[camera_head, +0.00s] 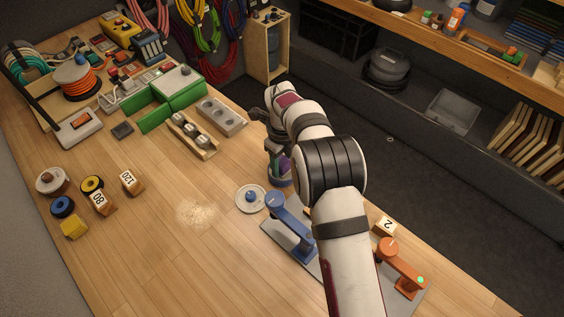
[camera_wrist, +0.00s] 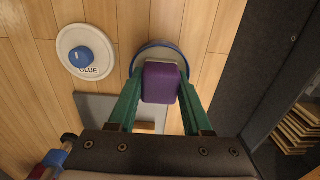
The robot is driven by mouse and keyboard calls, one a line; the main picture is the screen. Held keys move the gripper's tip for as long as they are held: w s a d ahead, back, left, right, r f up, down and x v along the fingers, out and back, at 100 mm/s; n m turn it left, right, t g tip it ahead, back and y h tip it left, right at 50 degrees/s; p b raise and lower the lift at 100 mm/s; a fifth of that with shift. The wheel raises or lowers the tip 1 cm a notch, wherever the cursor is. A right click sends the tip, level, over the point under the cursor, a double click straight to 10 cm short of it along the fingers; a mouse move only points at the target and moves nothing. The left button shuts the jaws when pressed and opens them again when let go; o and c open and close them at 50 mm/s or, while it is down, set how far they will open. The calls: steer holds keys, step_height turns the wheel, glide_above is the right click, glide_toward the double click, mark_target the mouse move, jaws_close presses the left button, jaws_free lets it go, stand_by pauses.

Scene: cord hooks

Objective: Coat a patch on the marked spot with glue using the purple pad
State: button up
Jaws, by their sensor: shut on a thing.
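My gripper (camera_wrist: 160,92) is shut on the purple pad (camera_wrist: 162,80), its green fingers on either side of it. The pad also shows in the head view (camera_head: 284,164), just below my wrist. A round pot with a blue rim (camera_wrist: 158,47) is directly behind the pad in the wrist view; in the head view the pot (camera_head: 279,181) stands under the pad. I cannot tell whether the pad is inside it. A white lid marked GLUE (camera_wrist: 87,50) with a blue knob lies beside the pot. A pale, scuffed spot (camera_head: 196,211) lies on the open bench to the left.
Blue (camera_head: 289,216) and orange (camera_head: 401,266) levered tools stand on a grey plate near the right edge. Number blocks 80 (camera_head: 103,201) and 120 (camera_head: 131,182) and tape rolls are at left. Wooden and grey socket blocks (camera_head: 221,116) stand behind. Bench around the spot is clear.

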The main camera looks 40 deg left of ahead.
mark_target(283, 161)
steer(key=shift+r, duration=3.45)
steer(key=shift+w+d+r, duration=0.1)
steer(key=shift+d, duration=0.05)
steer(key=w+d+r+n, duration=0.4)
steer(key=w+d+r, duration=0.1)
steer(key=d, duration=0.5)
steer(key=w+d+r+n, duration=0.4)
steer(key=d+r, duration=0.1)
steer(key=d, duration=0.4)
steer(key=s+d+r+n, duration=0.2)
steer(key=d+n, duration=0.1)
steer(key=d, duration=0.5)
steer(key=s+d+r+n, duration=0.1)
steer(key=d+r+n, duration=0.2)
steer(key=d, duration=0.4)
steer(key=s+d+r+n, duration=0.2)
steer(key=d+r+n, duration=0.1)
steer(key=d, duration=0.5)
steer(key=shift+s+d+r+n, duration=0.25)
steer(key=shift+s+d+n, duration=0.05)
steer(key=shift+n, duration=0.2)
